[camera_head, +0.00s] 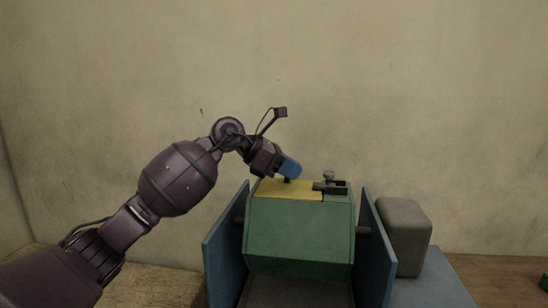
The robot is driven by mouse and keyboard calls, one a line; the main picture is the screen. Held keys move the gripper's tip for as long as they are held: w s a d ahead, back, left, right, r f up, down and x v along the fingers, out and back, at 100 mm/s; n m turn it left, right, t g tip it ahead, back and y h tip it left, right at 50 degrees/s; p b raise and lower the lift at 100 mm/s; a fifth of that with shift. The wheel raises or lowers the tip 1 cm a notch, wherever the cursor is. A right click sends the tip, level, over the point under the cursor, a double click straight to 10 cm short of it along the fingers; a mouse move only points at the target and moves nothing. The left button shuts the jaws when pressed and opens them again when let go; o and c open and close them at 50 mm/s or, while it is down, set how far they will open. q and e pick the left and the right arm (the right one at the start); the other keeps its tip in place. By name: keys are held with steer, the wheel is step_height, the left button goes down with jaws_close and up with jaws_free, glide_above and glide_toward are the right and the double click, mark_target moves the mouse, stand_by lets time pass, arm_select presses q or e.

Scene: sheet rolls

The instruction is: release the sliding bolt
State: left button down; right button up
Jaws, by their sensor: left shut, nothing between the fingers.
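The sliding bolt (325,187) is a dark bar with a small upright knob, on top of a green box-shaped machine (298,236). A yellow plate (288,194) lies on the machine's top, left of the bolt. My left gripper (290,168) has blue fingertips and is shut and empty. It is above the yellow plate, to the left of the bolt. A small dark piece shows just below the fingertips; I cannot tell whether they touch it. My right gripper is not in view.
Blue upright panels flank the machine at left (224,246) and right (375,245). A grey rounded block (403,236) stands to the right. Wooden surface (490,268) shows at far right. The wall behind is bare.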

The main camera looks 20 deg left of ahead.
mark_target(331, 174)
arm_select(q)
steer(key=w+d, duration=0.1)
steer(key=d, duration=0.2)
steer(key=w+d+p, duration=0.1)
steer(key=shift+w+d+f, duration=0.2)
steer(key=shift+w+f, duration=0.1)
steer(key=shift+d, duration=0.2)
steer(key=d, duration=0.1)
steer(key=w+d, duration=0.1)
steer(key=shift+d+b, duration=0.3)
steer(key=shift+d, duration=0.05)
steer(key=shift+s, duration=0.1)
